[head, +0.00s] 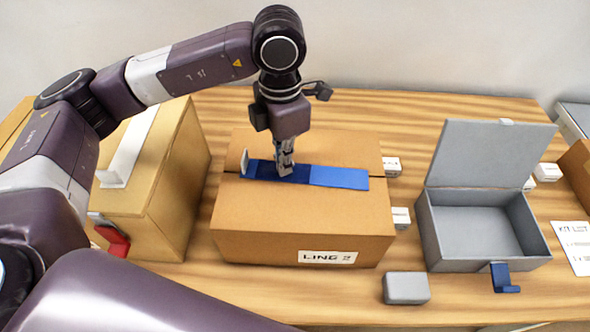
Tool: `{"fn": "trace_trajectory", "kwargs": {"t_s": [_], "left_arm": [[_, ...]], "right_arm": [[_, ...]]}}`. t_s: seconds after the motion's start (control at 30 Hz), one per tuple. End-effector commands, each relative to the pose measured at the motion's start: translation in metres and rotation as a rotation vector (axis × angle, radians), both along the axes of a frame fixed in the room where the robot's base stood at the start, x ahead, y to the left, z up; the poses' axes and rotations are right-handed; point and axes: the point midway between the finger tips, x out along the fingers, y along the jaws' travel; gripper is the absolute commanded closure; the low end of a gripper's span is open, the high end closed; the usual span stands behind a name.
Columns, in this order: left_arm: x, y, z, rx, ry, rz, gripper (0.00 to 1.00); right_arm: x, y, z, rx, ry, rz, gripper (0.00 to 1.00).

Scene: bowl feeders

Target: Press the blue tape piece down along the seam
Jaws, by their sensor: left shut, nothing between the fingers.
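The cardboard box (300,225) stands closed on the wooden table, with a "LINE 2" label on its front. The blue tape piece (338,177) lies across the top of the box along the seam. Its left part looks darker than its right part. A small pale upright tab (244,162) stands at the tape's left end. My left gripper (286,172) points down with its fingers shut and empty, at the left half of the tape. The fingertips look in contact with the tape, and they hide a small part of it. My right gripper is not in view.
A taller box (175,185) with a white strip stands at left, with a red-handled thing (112,240) at its front. At right are an open grey box (480,258) with a blue latch, a small grey block (406,288) and several small white boxes.

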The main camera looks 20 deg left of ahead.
Motion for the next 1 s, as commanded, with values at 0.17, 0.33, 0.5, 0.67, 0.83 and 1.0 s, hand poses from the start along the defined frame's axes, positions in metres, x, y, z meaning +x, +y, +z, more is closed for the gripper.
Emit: {"fn": "trace_trajectory", "kwargs": {"t_s": [0.17,0.33,0.5,0.67,0.83,1.0], "left_arm": [[0.002,-0.009,0.0,-0.001,-0.001,-0.002,1.0],[0.005,-0.021,0.001,0.0,-0.001,-0.002,1.0],[0.006,-0.026,0.001,0.0,-0.003,0.0,1.0],[0.007,-0.031,0.0,-0.001,-0.002,-0.001,1.0],[0.009,-0.043,-0.002,-0.001,-0.002,-0.002,1.0],[0.011,-0.052,-0.003,-0.001,-0.001,-0.001,1.0]], "right_arm": [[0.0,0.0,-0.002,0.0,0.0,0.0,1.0],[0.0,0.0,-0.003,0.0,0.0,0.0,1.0],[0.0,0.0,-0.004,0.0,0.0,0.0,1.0],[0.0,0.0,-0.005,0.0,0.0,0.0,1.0],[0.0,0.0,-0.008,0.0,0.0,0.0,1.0],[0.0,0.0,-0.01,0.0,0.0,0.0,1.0]]}}
